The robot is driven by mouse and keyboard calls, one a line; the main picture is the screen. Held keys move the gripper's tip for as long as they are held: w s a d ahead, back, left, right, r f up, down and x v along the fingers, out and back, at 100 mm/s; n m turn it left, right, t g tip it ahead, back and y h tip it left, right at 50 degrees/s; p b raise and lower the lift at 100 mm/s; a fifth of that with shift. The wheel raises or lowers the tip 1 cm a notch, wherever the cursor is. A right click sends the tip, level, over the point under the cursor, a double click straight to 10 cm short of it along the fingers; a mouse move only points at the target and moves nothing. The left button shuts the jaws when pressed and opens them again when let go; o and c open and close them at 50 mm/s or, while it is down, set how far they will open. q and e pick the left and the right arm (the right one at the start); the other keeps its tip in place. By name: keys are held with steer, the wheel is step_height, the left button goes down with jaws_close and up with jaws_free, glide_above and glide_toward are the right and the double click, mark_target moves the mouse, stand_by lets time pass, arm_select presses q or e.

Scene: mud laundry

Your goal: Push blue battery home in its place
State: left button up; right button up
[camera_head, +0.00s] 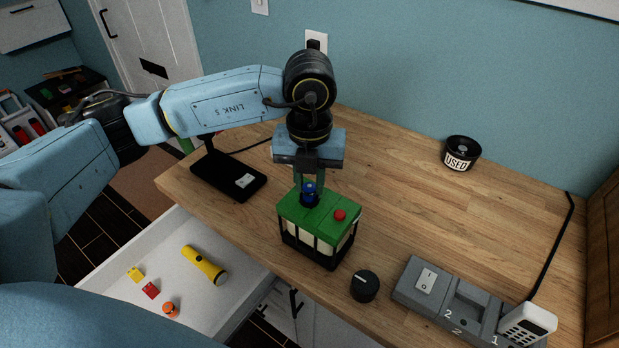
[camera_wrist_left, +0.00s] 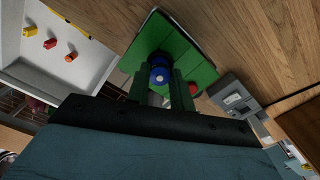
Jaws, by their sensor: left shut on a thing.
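The blue battery (camera_head: 309,189) stands upright at the top of a green-topped box (camera_head: 320,216) with pale sides and a black frame. Its lower end meets a dark round spot in the green top; how deep it sits I cannot tell. My left gripper (camera_head: 309,184) points down over the box and is shut on the battery. In the left wrist view the battery (camera_wrist_left: 159,70) shows between the green fingers, above the green top (camera_wrist_left: 184,54). My right gripper is not in view.
A red button (camera_head: 340,215) is on the box top. A black knob (camera_head: 364,286) and a grey switch unit (camera_head: 408,277) stand at the front right. A black pad (camera_head: 217,178) lies at left, and a USED pot (camera_head: 461,153) at the back. An open drawer (camera_head: 120,299) holds a yellow flashlight (camera_head: 204,265).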

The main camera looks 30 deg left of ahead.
arm_select(q)
steer(key=shift+f+b, duration=0.45)
steer(key=shift+b, duration=0.15)
stand_by(1.0)
steer(key=o, duration=0.9)
steer(key=c, duration=0.4)
steer(key=shift+r+p, duration=2.55)
steer(key=shift+r, duration=1.5)
steer(key=shift+s+f, duration=0.1)
